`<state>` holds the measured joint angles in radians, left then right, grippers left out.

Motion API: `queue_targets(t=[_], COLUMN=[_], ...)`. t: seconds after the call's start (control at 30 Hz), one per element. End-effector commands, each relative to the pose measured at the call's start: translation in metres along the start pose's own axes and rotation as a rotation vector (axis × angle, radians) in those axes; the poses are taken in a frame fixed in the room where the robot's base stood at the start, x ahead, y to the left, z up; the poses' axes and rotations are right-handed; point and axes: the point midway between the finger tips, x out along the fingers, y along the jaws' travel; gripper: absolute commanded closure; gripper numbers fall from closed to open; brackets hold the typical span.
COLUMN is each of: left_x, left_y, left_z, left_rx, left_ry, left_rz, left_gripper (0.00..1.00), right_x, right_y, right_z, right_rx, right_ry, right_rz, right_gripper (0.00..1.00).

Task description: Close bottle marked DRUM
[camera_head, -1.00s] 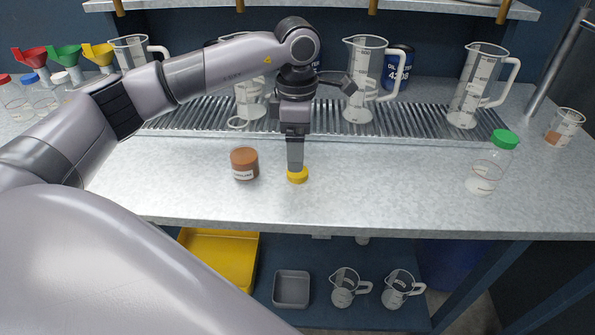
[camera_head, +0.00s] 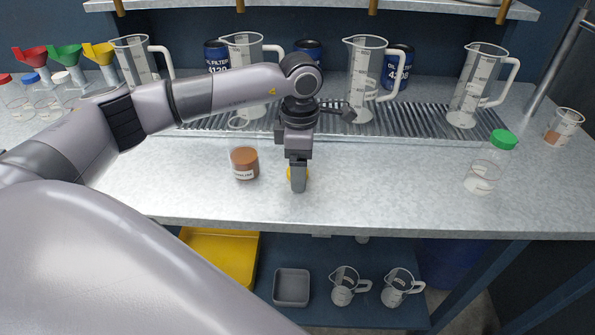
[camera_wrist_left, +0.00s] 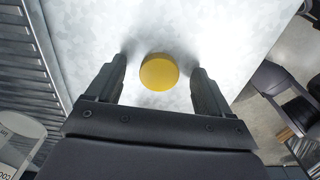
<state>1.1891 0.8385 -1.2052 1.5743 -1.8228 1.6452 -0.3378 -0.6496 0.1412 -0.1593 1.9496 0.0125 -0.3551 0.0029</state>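A yellow cap (camera_wrist_left: 159,72) lies on the counter. In the left wrist view it sits between my left gripper's two fingers (camera_wrist_left: 163,85), with a gap on each side. The left gripper is open and low over the counter; in the head view (camera_head: 298,188) it hides part of the cap (camera_head: 291,174). To its left stands a clear, uncapped bottle (camera_head: 244,163) with brown contents and a white label too small to read surely. My right gripper is out of view.
Clear measuring jugs (camera_head: 364,80) stand on the metal grating (camera_head: 410,120) behind, with blue oil filters (camera_head: 397,68) beyond. Funnel-topped and capped bottles are at far left, and a small beaker (camera_head: 563,128) at far right. The counter between gripper and green-capped bottle is clear.

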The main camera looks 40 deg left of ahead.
Motion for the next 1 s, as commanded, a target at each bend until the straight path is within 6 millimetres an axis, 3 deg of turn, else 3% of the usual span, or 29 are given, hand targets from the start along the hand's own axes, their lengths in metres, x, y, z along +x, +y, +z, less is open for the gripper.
queue_targets(t=[0.03,0.1,0.17,0.27,0.3,0.67,0.87,1.0], left_x=[0.0,0.0,0.0,0.0,0.0,-0.008,-0.036,-0.074], left_y=[0.0,0.0,0.0,0.0,0.0,0.001,0.001,0.001], left_z=[0.0,0.0,0.0,0.0,0.0,0.001,0.001,0.001], left_rx=[0.0,0.0,0.0,0.0,0.0,-0.001,0.001,0.001], left_ry=[0.0,0.0,0.0,0.0,0.0,-0.003,-0.003,-0.006], left_rz=[0.0,0.0,0.0,0.0,0.0,0.002,0.005,0.007], left_gripper=[0.37,0.59,0.76,0.77,0.81,0.82,0.82,0.82], right_x=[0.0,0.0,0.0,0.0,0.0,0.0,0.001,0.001], right_y=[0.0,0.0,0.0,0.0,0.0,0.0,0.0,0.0], right_z=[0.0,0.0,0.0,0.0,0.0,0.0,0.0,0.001], right_rx=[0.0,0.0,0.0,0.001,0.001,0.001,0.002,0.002], right_ry=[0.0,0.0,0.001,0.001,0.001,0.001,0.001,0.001], right_rz=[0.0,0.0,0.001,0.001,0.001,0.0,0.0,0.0], right_gripper=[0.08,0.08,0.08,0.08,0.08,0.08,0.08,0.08])
